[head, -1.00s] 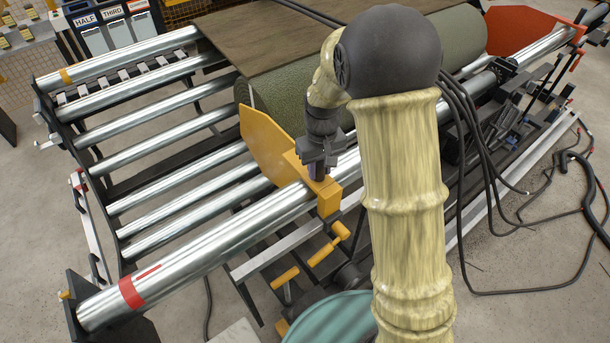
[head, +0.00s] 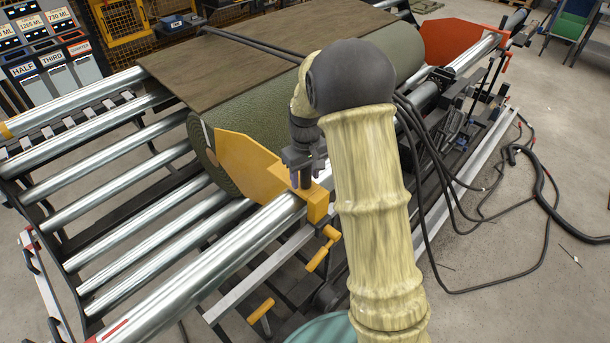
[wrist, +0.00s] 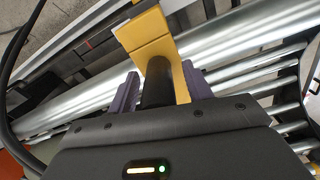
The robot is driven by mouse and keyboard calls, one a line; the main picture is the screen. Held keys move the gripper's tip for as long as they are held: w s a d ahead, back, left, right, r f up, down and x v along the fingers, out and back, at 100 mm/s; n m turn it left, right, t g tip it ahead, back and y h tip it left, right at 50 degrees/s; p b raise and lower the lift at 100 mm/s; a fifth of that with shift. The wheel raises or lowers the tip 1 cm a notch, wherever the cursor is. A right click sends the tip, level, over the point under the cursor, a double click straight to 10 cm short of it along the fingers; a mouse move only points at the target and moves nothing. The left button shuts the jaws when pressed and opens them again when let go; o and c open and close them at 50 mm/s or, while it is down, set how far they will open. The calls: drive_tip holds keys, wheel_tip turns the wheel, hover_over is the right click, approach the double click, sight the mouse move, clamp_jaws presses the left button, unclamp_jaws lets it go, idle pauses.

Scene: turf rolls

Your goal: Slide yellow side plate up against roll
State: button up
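The yellow side plate (head: 248,163) stands on the thick front steel bar (head: 240,240), near the spiral end of the green turf roll (head: 207,160). I cannot tell whether plate and roll touch. The plate's yellow clamp block (head: 319,204) sits on the bar, with a yellow crank handle (head: 320,258) below it. My gripper (head: 304,178) reaches down over the block. In the wrist view, my purple fingers (wrist: 160,90) stand on either side of a black upright post (wrist: 157,82) in front of the yellow bracket (wrist: 148,35). A yellow gap shows beside the right finger, so they look open around it.
Several steel rollers (head: 120,190) lie left of the roll. A brown sheet (head: 220,68) runs over it. An orange-red side plate (head: 450,40) stands at the far end. Black cables (head: 480,205) hang and lie on the right. Concrete floor (head: 520,300) is open at lower right.

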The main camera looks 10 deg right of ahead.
wheel_tip(320, 180, up, 17)
drive_tip(key=b, duration=0.3)
drive_tip(key=shift+r, duration=0.15)
idle(0.3)
drive_tip(key=s+f+m+t, duration=0.1)
drive_tip(key=s+f+m, duration=0.1)
drive_tip(key=s+f, duration=0.6)
drive_tip(key=s+d+f+m+t+b, duration=0.1)
drive_tip(key=s+f+m, duration=0.1)
drive_tip(key=s+f, duration=0.6)
drive_tip(key=s, duration=0.4)
drive_tip(key=shift+s+d+f+t, duration=0.2)
drive_tip(key=shift+s+t, duration=0.1)
drive_tip(key=shift+s, duration=0.05)
